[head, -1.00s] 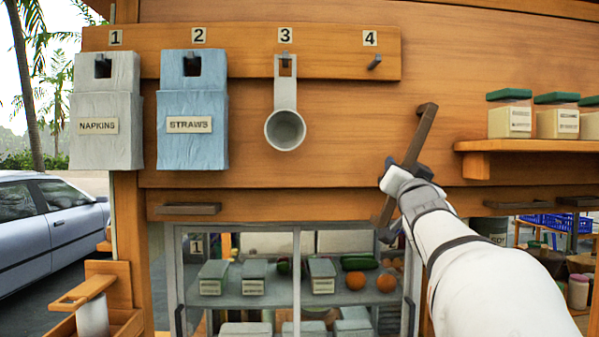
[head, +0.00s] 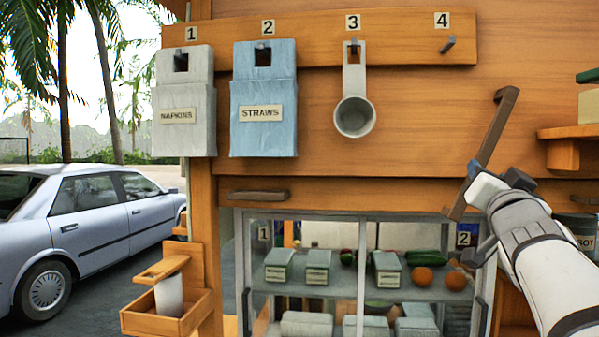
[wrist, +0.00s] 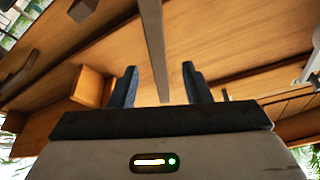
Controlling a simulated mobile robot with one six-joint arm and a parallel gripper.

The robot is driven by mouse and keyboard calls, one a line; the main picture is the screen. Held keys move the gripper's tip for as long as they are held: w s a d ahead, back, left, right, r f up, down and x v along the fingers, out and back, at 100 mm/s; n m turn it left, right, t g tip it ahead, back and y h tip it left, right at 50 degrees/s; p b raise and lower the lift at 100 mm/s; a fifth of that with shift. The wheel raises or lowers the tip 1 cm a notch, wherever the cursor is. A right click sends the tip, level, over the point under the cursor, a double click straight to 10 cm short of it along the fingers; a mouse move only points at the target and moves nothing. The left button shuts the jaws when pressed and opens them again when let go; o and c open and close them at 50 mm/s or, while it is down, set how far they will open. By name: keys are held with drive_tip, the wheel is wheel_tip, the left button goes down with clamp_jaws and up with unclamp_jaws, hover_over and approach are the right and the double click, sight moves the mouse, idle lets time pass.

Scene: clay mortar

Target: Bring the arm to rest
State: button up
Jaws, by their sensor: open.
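My gripper (head: 473,172) is at the right in the head view, at the end of my white arm. It is in front of the wooden stall wall, by a slanted dark brown bar (head: 494,125). Whether they touch cannot be told. In the wrist view my gripper (wrist: 160,70) has its two dark blue fingers apart. A grey strip (wrist: 151,40) shows in the gap between them, and I see no object held. My arm hides part of the wall and the right side of the glass cabinet.
A wooden rail (head: 395,38) holds a napkins box (head: 183,125), a straws box (head: 262,135) and a grey scoop (head: 354,118); peg 4 (head: 447,45) is bare. A cabinet (head: 362,270) is below. A shelf (head: 562,156) is at right, a car (head: 95,215) at left.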

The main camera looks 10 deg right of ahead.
drive_tip(key=w+a+f+n+g+y, duration=0.15)
drive_tip(key=a+f+g+y, duration=0.35)
drive_tip(key=f, duration=0.8)
drive_tip(key=a+f+n+g, duration=0.25)
drive_tip(key=a+f, duration=0.35)
drive_tip(key=f, duration=0.7)
drive_tip(key=s+a+f+n+g+y, duration=0.2)
drive_tip(key=s+a+f+g, duration=0.3)
drive_tip(key=f, duration=0.4)
drive_tip(key=s+a+f+n+g+y, duration=0.2)
drive_tip(key=s+a+f+n+g, duration=0.2)
drive_tip(key=s+a+f, duration=0.4)
drive_tip(key=shift+s+a+f+g+y, duration=0.3)
drive_tip(key=shift+s+f, duration=0.25)
drive_tip(key=shift+s, duration=0.5)
